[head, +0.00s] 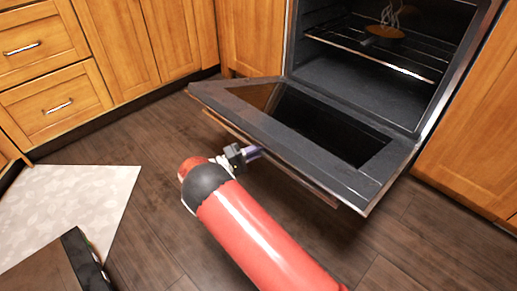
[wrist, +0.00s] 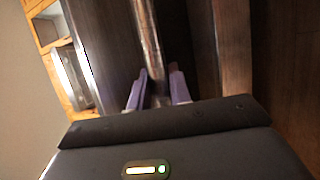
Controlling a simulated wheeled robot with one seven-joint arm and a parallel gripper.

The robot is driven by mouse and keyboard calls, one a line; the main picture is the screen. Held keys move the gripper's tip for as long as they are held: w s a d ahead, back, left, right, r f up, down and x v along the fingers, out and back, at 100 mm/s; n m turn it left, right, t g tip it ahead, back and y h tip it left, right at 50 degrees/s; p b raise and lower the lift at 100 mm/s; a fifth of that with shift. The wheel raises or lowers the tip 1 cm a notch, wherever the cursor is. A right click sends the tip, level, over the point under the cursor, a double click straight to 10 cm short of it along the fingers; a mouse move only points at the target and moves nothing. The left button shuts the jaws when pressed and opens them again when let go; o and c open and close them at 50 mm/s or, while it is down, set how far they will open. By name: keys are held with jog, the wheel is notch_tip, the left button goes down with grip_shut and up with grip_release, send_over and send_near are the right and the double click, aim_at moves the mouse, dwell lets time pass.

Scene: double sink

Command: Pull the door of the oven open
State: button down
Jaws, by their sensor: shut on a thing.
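The oven door (head: 300,135) is folded down, nearly level, with its inner side facing up in the head view. The oven cavity (head: 370,85) behind it is open to view. My gripper (head: 254,152) is at the door's front edge, by the handle (head: 290,172) that runs along it. In the wrist view, the two purple fingers (wrist: 158,88) are shut on the long metal handle bar (wrist: 147,40), one on each side. The fingertips are partly hidden in the head view.
A rack (head: 380,55) inside the oven holds a pan with steaming food (head: 384,32). Wooden cabinets (head: 130,45) stand left of the oven, and another (head: 475,140) stands at its right. A pale mat (head: 85,200) lies on the dark floor at left. Floor left of the door is clear.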

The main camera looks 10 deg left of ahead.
jog(key=shift+w+d, duration=0.15)
jog(key=shift+w, duration=0.05)
jog(key=c, duration=1.3)
grip_release()
jog(key=shift+d, duration=0.1)
